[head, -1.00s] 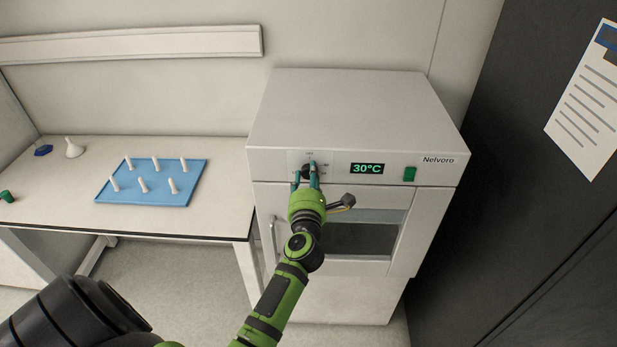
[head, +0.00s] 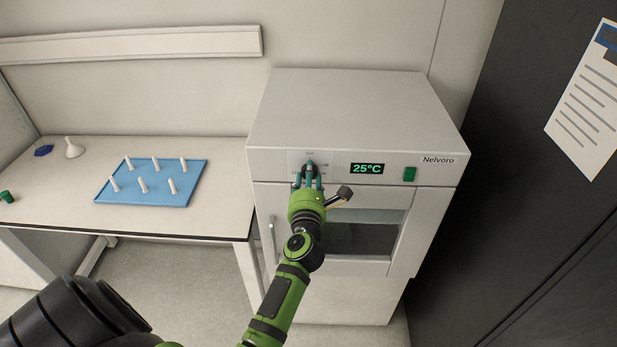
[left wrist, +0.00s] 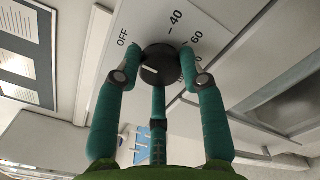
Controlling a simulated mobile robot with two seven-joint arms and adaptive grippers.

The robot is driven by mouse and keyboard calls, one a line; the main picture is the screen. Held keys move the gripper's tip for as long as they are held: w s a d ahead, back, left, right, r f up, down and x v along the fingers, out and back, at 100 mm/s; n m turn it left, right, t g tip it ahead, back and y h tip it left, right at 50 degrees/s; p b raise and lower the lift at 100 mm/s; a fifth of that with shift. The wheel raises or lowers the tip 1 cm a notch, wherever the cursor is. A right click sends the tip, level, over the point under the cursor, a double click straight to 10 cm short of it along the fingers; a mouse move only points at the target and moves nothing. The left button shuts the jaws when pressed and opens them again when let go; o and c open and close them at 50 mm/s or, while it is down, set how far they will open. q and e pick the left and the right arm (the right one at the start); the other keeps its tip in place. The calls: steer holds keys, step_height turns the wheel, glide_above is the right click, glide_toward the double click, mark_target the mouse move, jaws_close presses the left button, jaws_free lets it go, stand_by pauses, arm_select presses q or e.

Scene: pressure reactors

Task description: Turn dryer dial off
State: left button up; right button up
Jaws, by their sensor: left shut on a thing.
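The dryer (head: 350,110) is a white box with a front panel. Its black dial (head: 309,167) sits on the panel's left part and is mostly covered by my fingers. The left wrist view shows the round dial (left wrist: 163,72) with a short white mark near its left side, and the printed labels OFF (left wrist: 123,37), 40 and 60 around it. My left gripper (head: 308,178) is shut on the dial, its teal fingers around the rim. The green display (head: 367,169) reads 25°C. My right gripper is out of view.
A green switch (head: 409,174) is right of the display. The dryer door with its window (head: 360,238) is below, partly behind my arm. A table (head: 190,222) at left holds a blue tray (head: 150,199) with several white pegs and a funnel (head: 74,148). A dark cabinet (head: 520,200) stands at right.

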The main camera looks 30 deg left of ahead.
arm_select(q)
steer(key=o, duration=1.1)
steer(key=shift+w+d+r, duration=0.1)
steer(key=shift+r, duration=0.05)
steer(key=shift+o, duration=0.2)
steer(key=v, duration=0.7)
steer(key=shift+s+d, duration=0.2)
steer(key=shift+s, duration=0.05)
